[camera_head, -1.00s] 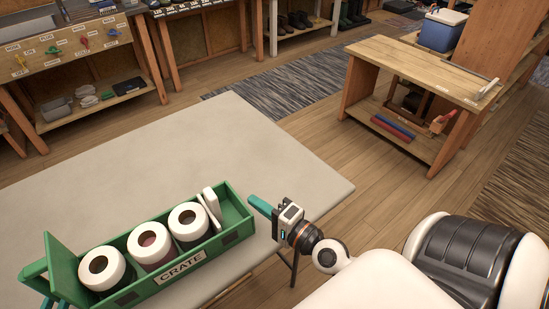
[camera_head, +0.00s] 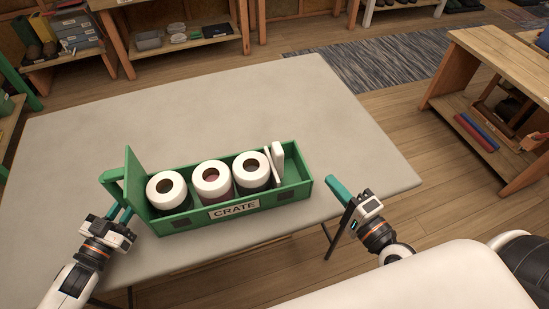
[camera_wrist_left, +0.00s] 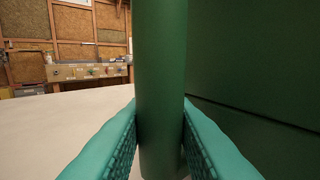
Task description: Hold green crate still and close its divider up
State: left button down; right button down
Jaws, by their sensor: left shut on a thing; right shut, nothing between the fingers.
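The green crate (camera_head: 181,223) labelled CRATE sits on the pale table, with three white-rimmed round containers (camera_head: 212,180) in a row inside it. A white upright divider (camera_head: 278,158) stands tilted to the right of the containers, with an empty space between it and the crate's right end. My left gripper (camera_head: 120,202) is at the crate's left end, shut on a green bar, seemingly the crate's end handle; the bar stands between the fingers in the left wrist view (camera_wrist_left: 160,90). My right gripper (camera_head: 340,190) is shut and empty, just right of the crate's right end, apart from it.
The table (camera_head: 250,95) is bare behind the crate and to its right. A wooden workbench (camera_head: 495,60) with red and blue bars on its lower shelf stands at the right. Shelves line the back. A grey striped rug (camera_head: 370,60) lies on the floor behind the table.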

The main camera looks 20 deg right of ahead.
pick_arm(q)
jog(key=c, duration=1.1)
grip_release()
jog(key=shift+d+f, duration=0.1)
jog(key=shift+f, duration=0.2)
jog(key=shift+c, duration=0.2)
jog(key=shift+f, duration=0.15)
jog(key=v, duration=1.2)
